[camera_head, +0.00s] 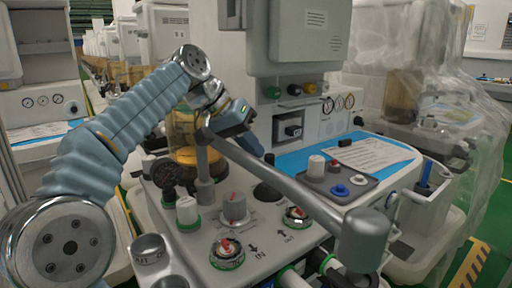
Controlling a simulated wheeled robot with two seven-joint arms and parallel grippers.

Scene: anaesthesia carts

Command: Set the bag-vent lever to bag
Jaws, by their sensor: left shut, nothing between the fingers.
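My left arm comes in from the left, and its left gripper (248,138) is above the anaesthesia cart's top, near the upper end of a grey tube arm (285,183). The gripper is shut and empty; I cannot tell if it touches the tube. A grey knob with a red mark (235,207) stands on the cart top below the gripper, clearly apart from it. It may be the bag-vent lever; its labels are too small to read, so I cannot tell its setting. My right gripper is not in view.
The tube arm slants across the cart top to a thick grey end (364,240). A white knob on a green ring (187,211) and round valves with red marks (227,252) stand nearby. A grey tray (340,180) holds small knobs. A plastic-covered cart (425,110) stands right.

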